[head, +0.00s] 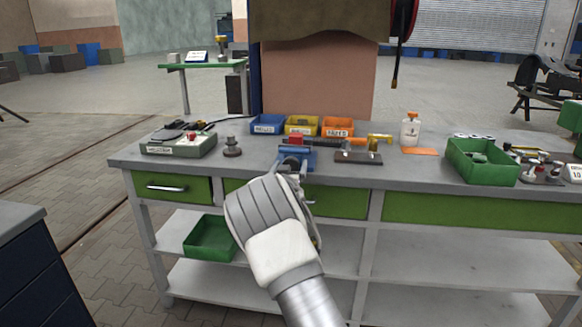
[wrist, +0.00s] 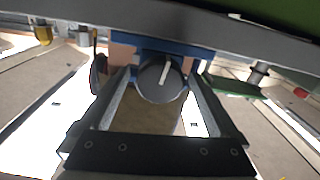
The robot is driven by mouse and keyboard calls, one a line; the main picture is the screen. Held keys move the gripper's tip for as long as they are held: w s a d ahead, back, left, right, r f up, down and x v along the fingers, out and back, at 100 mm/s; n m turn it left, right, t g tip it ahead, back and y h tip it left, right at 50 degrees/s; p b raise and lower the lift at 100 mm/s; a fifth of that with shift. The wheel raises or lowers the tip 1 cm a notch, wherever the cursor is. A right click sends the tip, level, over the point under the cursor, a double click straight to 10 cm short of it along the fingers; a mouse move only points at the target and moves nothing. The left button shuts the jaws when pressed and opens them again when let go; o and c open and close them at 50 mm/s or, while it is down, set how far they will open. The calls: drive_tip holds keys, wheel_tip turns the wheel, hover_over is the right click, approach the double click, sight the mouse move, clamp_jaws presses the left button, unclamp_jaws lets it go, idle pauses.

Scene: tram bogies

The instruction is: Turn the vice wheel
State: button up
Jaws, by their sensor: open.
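The blue vice (head: 308,156) is fixed near the front edge of the workbench in the head view. Its dark round wheel (head: 291,164) faces me and is partly hidden by my arm. In the wrist view the wheel (wrist: 160,82) is a grey disc with a pale bar across its face, in front of the blue vice body (wrist: 182,48). My gripper (wrist: 161,76) is open, with one finger on each side of the wheel. I cannot tell whether either finger touches it. In the head view my gripper is mostly hidden behind my pale wrist.
Another green bin (head: 209,239) sits on the shelf below. A dark cabinet (head: 40,270) stands at left.

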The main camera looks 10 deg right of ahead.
drive_tip(key=shift+w+d, duration=0.1)
drive_tip(key=shift+w, duration=0.15)
drive_tip(key=c, duration=1.4)
drive_tip(key=m+b, duration=0.2)
drive_tip(key=b, duration=0.1)
drive_tip(key=shift+f+m, duration=0.25)
drive_tip(key=shift+m, duration=0.15)
drive_tip(key=m+b, duration=0.2)
drive_tip(key=b, duration=0.1)
drive_tip(key=shift+m, duration=0.3)
drive_tip(key=m+b, duration=0.3)
drive_tip(key=m, duration=0.1)
drive_tip(key=shift+r+m+b, duration=0.2)
drive_tip(key=shift+m+b, duration=0.6)
drive_tip(key=shift+m, duration=0.4)
